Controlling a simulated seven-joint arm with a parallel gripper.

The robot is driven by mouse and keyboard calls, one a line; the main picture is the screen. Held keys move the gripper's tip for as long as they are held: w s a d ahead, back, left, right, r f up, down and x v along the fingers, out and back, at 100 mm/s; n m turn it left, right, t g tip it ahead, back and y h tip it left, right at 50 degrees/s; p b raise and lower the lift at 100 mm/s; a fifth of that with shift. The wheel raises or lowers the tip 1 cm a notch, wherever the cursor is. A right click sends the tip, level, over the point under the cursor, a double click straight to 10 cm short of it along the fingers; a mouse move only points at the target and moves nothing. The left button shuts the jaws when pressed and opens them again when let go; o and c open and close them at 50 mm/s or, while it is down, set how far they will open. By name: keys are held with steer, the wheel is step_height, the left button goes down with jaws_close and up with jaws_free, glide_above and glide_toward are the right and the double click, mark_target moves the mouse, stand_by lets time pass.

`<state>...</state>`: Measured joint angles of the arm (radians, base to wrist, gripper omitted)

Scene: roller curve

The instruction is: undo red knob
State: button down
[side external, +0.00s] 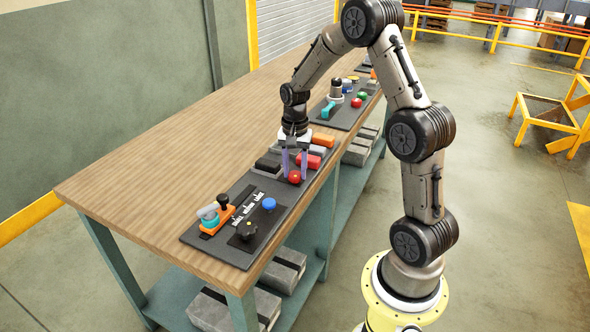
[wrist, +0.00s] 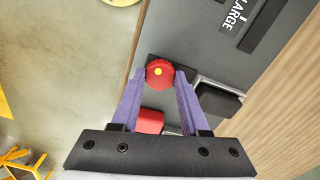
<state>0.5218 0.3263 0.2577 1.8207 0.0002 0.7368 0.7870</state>
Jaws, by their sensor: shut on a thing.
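The red knob (wrist: 160,73) is round with a ridged rim and a yellow dot at its centre. It shows between the purple fingertips of my gripper (wrist: 160,76) in the wrist view, with one finger against each side. In the side external view the red knob (side external: 294,177) sits on the dark panel (side external: 218,231) near its right edge. My gripper (side external: 294,176) points down at it from above, shut on it. The knob's underside is hidden.
A red block (wrist: 150,121) and a black block (wrist: 217,101) lie close to the fingers. A blue knob (side external: 269,204) and an orange clamp-like fixture (side external: 216,220) stand on the panel's near end. The wooden bench (side external: 150,150) is bare on its left side.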

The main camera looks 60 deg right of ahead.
steer(key=n, duration=0.5)
steer(key=shift+f+n, duration=0.15)
steer(key=shift+n, duration=0.15)
steer(key=n, duration=0.4)
steer(key=shift+n, duration=0.3)
steer(key=n, duration=0.5)
steer(key=shift+s+f, duration=0.1)
steer(key=shift+n, duration=2.5)
steer(key=shift+s, duration=0.1)
steer(key=shift+c, duration=2)
jaws_free()
steer(key=shift+w+r, duration=0.2)
steer(key=shift+r, duration=0.05)
